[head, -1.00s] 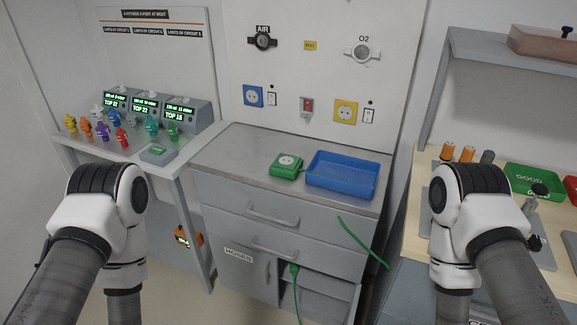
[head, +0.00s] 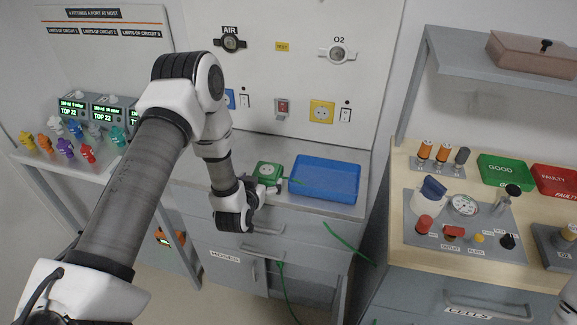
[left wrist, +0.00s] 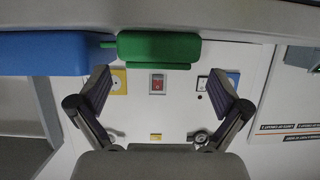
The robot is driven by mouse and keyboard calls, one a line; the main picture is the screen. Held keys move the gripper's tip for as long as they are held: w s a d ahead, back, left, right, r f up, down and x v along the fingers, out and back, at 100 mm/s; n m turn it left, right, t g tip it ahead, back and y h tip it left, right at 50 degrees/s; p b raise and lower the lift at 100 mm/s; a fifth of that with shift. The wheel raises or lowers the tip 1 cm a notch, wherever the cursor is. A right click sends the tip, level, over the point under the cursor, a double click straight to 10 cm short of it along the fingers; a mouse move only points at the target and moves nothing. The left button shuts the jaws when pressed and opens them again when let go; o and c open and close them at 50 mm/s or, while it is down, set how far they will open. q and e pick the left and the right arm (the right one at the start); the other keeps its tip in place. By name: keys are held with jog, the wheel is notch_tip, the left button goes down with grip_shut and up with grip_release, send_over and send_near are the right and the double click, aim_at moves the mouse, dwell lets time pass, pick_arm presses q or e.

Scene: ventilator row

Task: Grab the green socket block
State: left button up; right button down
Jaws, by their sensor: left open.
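The green socket block (head: 267,171) sits on the grey cabinet top, left of the blue tray (head: 325,178). Its round white socket face points up. My left gripper (head: 265,188) is at the cabinet's front edge, just in front of the block, and partly overlaps it in the head view. In the left wrist view, the gripper (left wrist: 160,88) is open and empty. The green block (left wrist: 158,47) lies beyond the fingertips, roughly centred between them, with the blue tray (left wrist: 42,53) at its left.
A green cord (head: 347,242) hangs over the cabinet front. A yellow socket (head: 321,111) and a red switch (head: 282,107) are on the wall behind. A wooden bench (head: 400,180) with parts and bins stands at the right. Coloured fittings (head: 66,148) stand at the left.

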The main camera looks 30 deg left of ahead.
aim_at(266, 173)
pick_arm(q)
jog(key=p+x, duration=0.1)
jog(key=x, duration=0.4)
jog(key=shift+w+d+p, duration=0.1)
jog(key=shift+p, duration=0.3)
jog(key=shift+w+f, duration=0.3)
jog(key=shift+w, duration=0.05)
jog(key=shift+s, duration=0.1)
jog(key=c, duration=1.3)
jog(key=shift+r, duration=0.2)
